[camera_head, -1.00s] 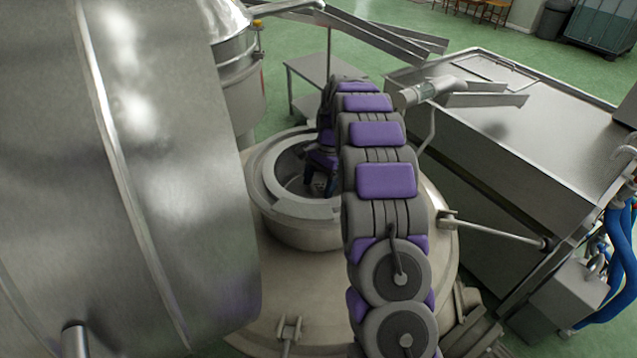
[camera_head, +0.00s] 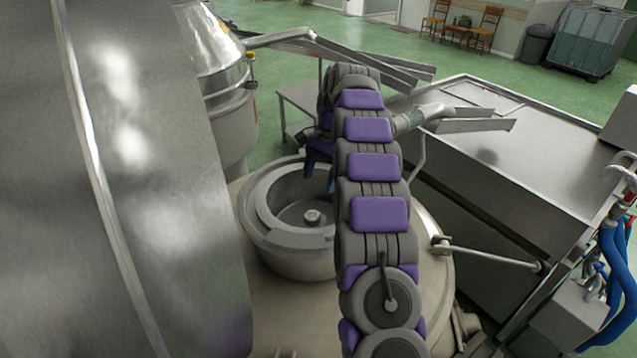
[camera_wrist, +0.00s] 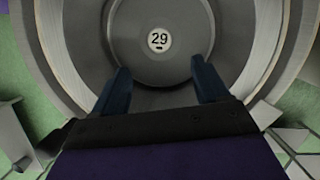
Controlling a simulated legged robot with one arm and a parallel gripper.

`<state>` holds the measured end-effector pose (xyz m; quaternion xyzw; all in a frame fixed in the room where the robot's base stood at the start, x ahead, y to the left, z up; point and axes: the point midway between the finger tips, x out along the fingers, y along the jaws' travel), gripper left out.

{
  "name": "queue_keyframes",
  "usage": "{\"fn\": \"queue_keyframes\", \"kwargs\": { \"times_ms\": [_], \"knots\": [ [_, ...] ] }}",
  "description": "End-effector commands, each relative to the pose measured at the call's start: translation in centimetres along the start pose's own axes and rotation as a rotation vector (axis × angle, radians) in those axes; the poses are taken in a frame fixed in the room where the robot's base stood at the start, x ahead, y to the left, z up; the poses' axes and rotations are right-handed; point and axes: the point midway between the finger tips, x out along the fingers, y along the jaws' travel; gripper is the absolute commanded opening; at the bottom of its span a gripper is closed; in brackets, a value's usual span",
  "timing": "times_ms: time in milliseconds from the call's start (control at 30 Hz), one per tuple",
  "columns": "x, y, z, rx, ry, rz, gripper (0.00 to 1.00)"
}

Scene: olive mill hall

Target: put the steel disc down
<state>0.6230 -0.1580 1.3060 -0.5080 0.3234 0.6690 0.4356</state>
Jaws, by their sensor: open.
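The steel disc (camera_head: 292,213) lies flat and low inside a round pale-grey bowl (camera_head: 262,222) in the head view, with a small raised hub at its middle. In the wrist view the grey disc (camera_wrist: 125,35) fills the top middle, with a round white label reading 29 at its centre. My gripper (camera_head: 319,182) is open and empty above the far right part of the bowl. In the wrist view my gripper (camera_wrist: 160,66) shows two blue fingers spread apart, with the label beyond and between them. My arm hides the bowl's right side.
A large shiny steel drum (camera_head: 150,180) blocks the left. A steel vessel (camera_head: 225,85) stands behind the bowl. A long steel tank (camera_head: 500,150) with blue hoses (camera_head: 617,265) is on the right, and a metal rod (camera_head: 495,256) reaches toward it. Green floor lies open at the back.

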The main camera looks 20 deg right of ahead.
Motion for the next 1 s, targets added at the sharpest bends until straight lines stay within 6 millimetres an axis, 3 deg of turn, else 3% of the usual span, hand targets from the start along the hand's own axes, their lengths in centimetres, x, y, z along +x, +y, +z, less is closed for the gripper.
{"fn": "queue_keyframes", "kwargs": {
  "times_ms": [367, 733, 1000],
  "knots": [
    [-0.6, 0.1, 0.7, -0.015, 0.001, 0.001, 0.74],
    [-2.5, 2.3, 8.0, -0.207, 0.008, 0.023, 0.74],
    [-3.0, 5.6, 13.8, -0.369, 0.019, 0.052, 0.74]
  ]
}}
